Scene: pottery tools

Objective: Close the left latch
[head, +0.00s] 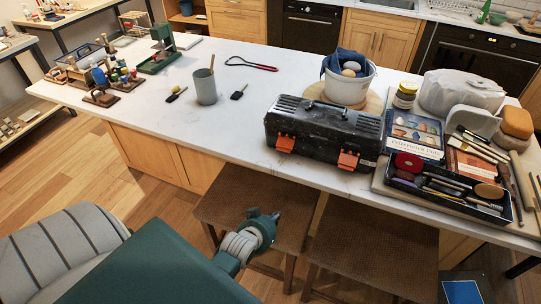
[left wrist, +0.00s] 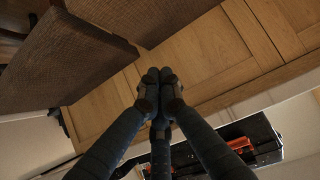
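A black toolbox (head: 318,122) with a speckled lid and a handle stands near the front edge of the white counter. Its left orange latch (head: 285,143) and right orange latch (head: 348,160) are on the front face; I cannot tell how far either stands out. My left gripper (head: 274,217) is below and in front of the toolbox, apart from it, over a brown stool. In the left wrist view its dark fingers (left wrist: 160,76) come together at the tips with nothing between them. Part of the toolbox (left wrist: 268,135) with an orange latch (left wrist: 238,142) shows at lower right there.
Two woven stools (head: 257,205) stand under the counter's front edge. A black tray of tools (head: 455,190) lies right of the toolbox, and a white bucket (head: 347,86) stands behind it.

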